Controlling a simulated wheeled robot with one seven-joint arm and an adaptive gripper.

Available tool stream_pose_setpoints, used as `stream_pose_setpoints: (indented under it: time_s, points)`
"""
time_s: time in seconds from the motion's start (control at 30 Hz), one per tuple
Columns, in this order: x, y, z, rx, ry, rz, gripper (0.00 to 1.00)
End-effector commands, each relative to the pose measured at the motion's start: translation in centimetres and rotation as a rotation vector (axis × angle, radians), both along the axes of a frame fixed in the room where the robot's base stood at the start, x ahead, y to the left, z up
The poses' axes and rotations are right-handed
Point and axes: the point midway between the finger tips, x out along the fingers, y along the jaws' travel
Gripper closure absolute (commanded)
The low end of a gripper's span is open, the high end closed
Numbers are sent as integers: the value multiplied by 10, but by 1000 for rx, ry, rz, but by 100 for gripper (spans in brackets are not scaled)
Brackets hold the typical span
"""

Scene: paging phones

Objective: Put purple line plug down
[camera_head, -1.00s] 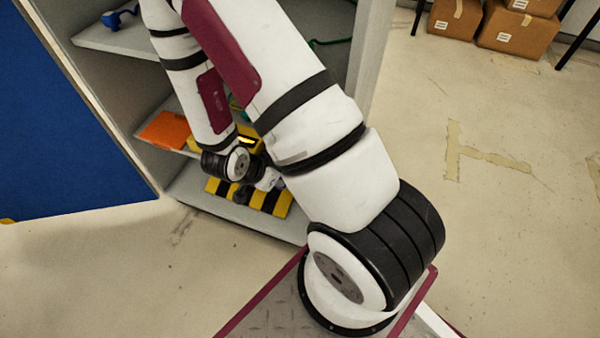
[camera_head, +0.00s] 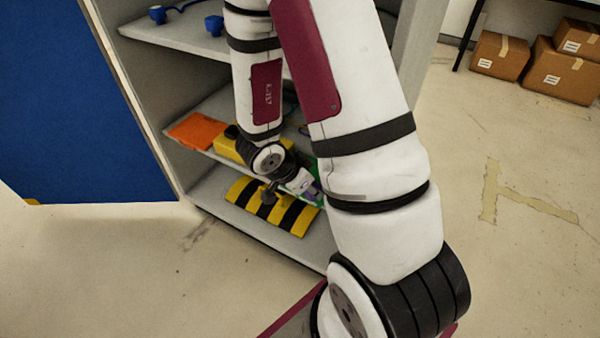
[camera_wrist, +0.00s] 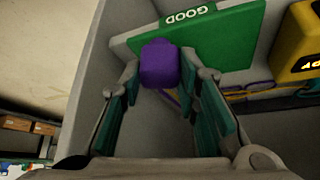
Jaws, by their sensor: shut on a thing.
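The purple line plug (camera_wrist: 159,64) is between the fingertips of my gripper (camera_wrist: 160,78) in the wrist view. My gripper is shut on it, with a finger on each side. A purple cord shows just behind the plug. A green panel marked GOOD (camera_wrist: 220,36) lies just beyond the plug; I cannot tell whether the plug touches it. In the head view my gripper is at the cabinet's middle shelf, mostly hidden by my arm, and the plug is hard to make out there.
A yellow device (camera_head: 228,147) and an orange item (camera_head: 197,131) sit on the middle shelf (camera_head: 214,98). A yellow-and-black striped object (camera_head: 272,207) lies on the bottom shelf. Blue plugs (camera_head: 158,14) are on the top shelf. The cabinet's side walls bound the space.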

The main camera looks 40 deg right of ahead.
Motion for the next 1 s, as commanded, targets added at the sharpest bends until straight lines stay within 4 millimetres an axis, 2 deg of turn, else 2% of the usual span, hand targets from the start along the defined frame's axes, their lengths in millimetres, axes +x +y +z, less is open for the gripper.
stream_pose_setpoints:
  time_s: [0.03,0.2,0.4,0.73,1.0]
  points:
    - [13,-8,-2,-1,-6,-7,100]
    - [49,-28,-5,0,-4,-7,100]
    - [83,-46,-9,0,-2,-5,100]
    - [103,-57,-12,-1,0,-2,100]
    - [101,-56,-45,-1,2,0,100]
